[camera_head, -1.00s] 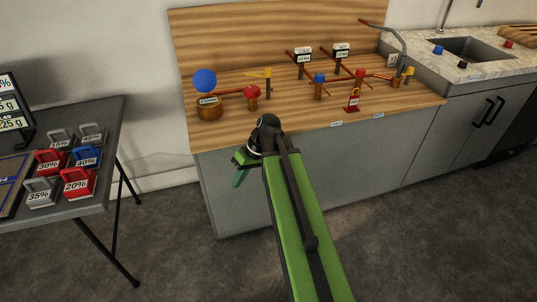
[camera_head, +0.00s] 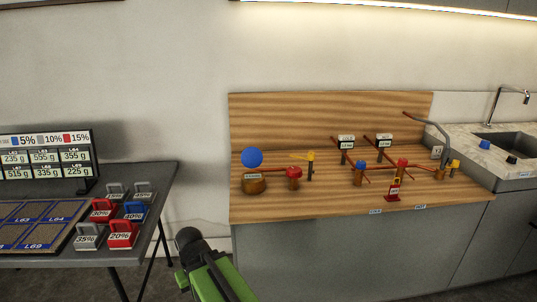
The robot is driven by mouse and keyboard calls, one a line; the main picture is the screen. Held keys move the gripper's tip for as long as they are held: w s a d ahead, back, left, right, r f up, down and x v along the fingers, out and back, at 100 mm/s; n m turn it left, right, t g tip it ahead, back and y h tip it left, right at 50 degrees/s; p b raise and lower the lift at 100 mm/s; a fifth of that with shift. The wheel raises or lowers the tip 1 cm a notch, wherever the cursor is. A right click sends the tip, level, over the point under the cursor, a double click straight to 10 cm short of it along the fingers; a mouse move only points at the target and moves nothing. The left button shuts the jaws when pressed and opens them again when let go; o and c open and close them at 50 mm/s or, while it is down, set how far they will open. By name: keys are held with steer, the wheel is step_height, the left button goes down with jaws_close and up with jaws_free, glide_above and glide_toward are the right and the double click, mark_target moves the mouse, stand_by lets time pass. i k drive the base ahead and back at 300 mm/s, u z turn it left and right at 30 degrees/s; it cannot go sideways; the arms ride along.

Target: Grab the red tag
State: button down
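Two red tags with handles stand on the dark table at the left, one marked 30% (camera_head: 102,210) and one marked 20% (camera_head: 121,235). A small red tag-like piece with a white label (camera_head: 393,191) stands on the wooden counter at the right. My gripper (camera_head: 182,281) is low in the picture, between the dark table and the counter, apart from all of these. Only a little of its green end shows beside the dark wrist, so I cannot tell whether it is open. I see nothing held in it.
Blue (camera_head: 134,212) and grey tags (camera_head: 88,236) stand close around the red ones. A display board (camera_head: 48,158) stands behind them on the dark table (camera_head: 160,178). Pipes and valves fill the wooden counter (camera_head: 330,205). A sink (camera_head: 500,143) is at far right.

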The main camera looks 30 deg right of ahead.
mark_target(394, 190)
steer(key=z, duration=0.65)
steer(key=k, duration=0.1)
steer(key=u, duration=2.7)
steer(key=k, duration=0.6)
steer(key=z, duration=1.75)
steer(key=i, duration=1)
